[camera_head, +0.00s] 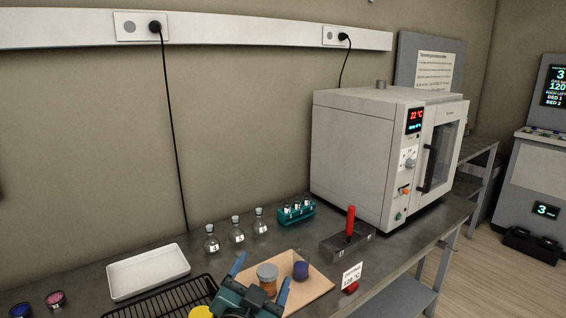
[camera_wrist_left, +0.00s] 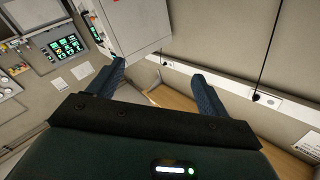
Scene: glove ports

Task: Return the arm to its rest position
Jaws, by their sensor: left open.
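My left gripper (camera_head: 261,277) is at the bottom middle of the head view, with its two blue fingers spread apart. In the left wrist view the same gripper (camera_wrist_left: 158,72) shows a wide gap with nothing held between the fingers. In the head view a jar with an orange-brown top (camera_head: 267,272) appears between the fingers, and a dark blue-purple jar (camera_head: 301,270) is just right of them. Both are on a wooden board (camera_head: 318,284) that the gripper partly covers. My right gripper is in neither view.
A white oven (camera_head: 355,150) stands at the back right of the bench. A red-handled block (camera_head: 347,243), a teal vial rack (camera_head: 294,213), several flasks (camera_head: 237,236), a white tray (camera_head: 148,271) and a black wire rack (camera_head: 165,303) surround the board. A small sign (camera_head: 352,275) stands right.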

